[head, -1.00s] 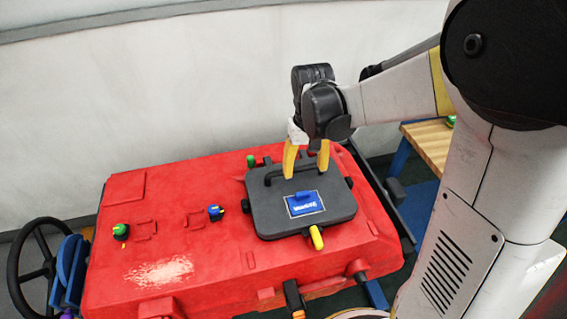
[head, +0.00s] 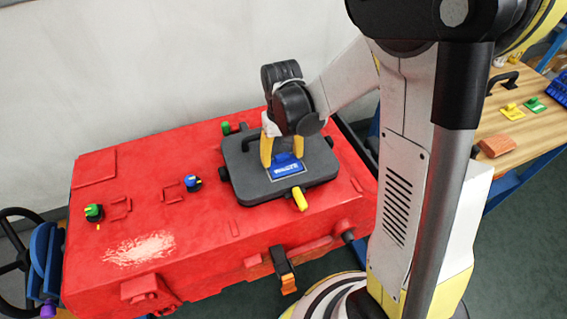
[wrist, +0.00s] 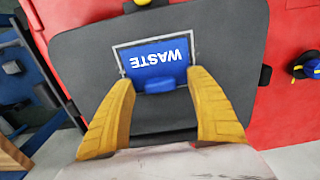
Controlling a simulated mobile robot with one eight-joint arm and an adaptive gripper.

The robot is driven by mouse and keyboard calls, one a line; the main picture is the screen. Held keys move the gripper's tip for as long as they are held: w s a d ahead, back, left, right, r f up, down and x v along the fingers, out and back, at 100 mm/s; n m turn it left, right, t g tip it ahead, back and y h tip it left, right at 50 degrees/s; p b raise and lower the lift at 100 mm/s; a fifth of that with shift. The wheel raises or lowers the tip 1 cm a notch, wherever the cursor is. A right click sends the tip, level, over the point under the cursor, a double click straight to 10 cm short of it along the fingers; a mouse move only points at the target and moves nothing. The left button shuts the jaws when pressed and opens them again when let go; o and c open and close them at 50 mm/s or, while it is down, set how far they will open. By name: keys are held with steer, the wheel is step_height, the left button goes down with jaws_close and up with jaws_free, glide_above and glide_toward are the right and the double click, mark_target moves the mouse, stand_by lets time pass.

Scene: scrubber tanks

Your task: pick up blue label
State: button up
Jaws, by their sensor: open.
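The blue label (head: 286,168), marked "WASTE", lies in a light frame on the dark grey lid (head: 246,186) of the red tank (head: 210,228). In the wrist view the blue label (wrist: 153,60) shows upside down, with a small blue handle (wrist: 159,85) at its near edge. My gripper (head: 283,160) is over the lid with its yellow fingers pointing down. In the wrist view my gripper (wrist: 162,88) is open, one finger on each side of the handle, with nothing held. Whether the fingertips touch the lid cannot be told.
A yellow-handled latch (head: 299,199) sits at the lid's front edge. Green (head: 93,212) and blue (head: 192,183) knobs stand on the tank's left part. A wooden table (head: 520,135) at the right holds yellow and green labels and a brown block.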

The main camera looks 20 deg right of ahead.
mark_target(282, 155)
steer(key=c, duration=0.9)
steer(key=shift+r, duration=0.1)
steer(key=shift+r, duration=0.2)
step_height(282, 155, up, 4)
steer(key=shift+f+p, duration=0.2)
steer(key=shift+p, duration=0.9)
steer(key=s+d+r+p, duration=0.1)
steer(key=d+r, duration=0.1)
steer(key=d, duration=0.1)
steer(key=s+d+r+p, duration=0.1)
steer(key=s+d+r, duration=0.1)
steer(key=d, duration=0.2)
steer(key=s+d+r+p, duration=0.1)
steer(key=d+r, duration=0.2)
steer(key=d, duration=0.1)
steer(key=shift+s+p, duration=0.15)
steer(key=shift+p, duration=0.2)
